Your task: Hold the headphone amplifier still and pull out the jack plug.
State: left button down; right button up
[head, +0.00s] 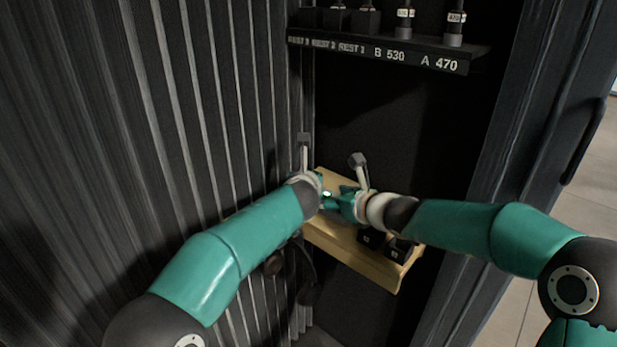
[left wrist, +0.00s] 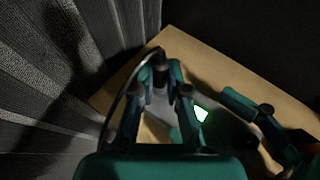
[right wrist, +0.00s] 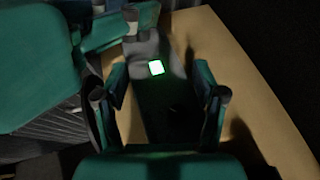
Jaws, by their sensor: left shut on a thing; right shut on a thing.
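The headphone amplifier (right wrist: 165,112) is a dark box with a bright green light, lying on a wooden shelf (head: 345,247). My right gripper (right wrist: 165,88) is shut on it, one finger along each side. The amplifier also shows in the left wrist view (left wrist: 228,130), beside my left gripper. My left gripper (left wrist: 160,88) is shut on the dark jack plug (left wrist: 160,74), at the amplifier's far end. A thin cable (left wrist: 122,98) arcs from the plug to the left. The joint between plug and amplifier is hidden, so I cannot tell how deep the plug sits.
Dark boxes (head: 371,238) stand at the shelf's front right. A ribbed dark wall (head: 225,120) is close on the left. A black upper shelf (head: 400,52) with labels and several upright items hangs above. A dark door frame (head: 540,100) bounds the right.

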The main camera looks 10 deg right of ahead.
pick_arm(q)
jog(key=shift+r, duration=0.25)
pick_arm(e)
jog(key=shift+s+f, duration=0.1)
jog(key=shift+f, duration=0.4)
pick_arm(q)
jog(key=shift+r, duration=2.8)
pick_arm(e)
jog(key=o, duration=1.4)
jog(key=shift+r, duration=0.1)
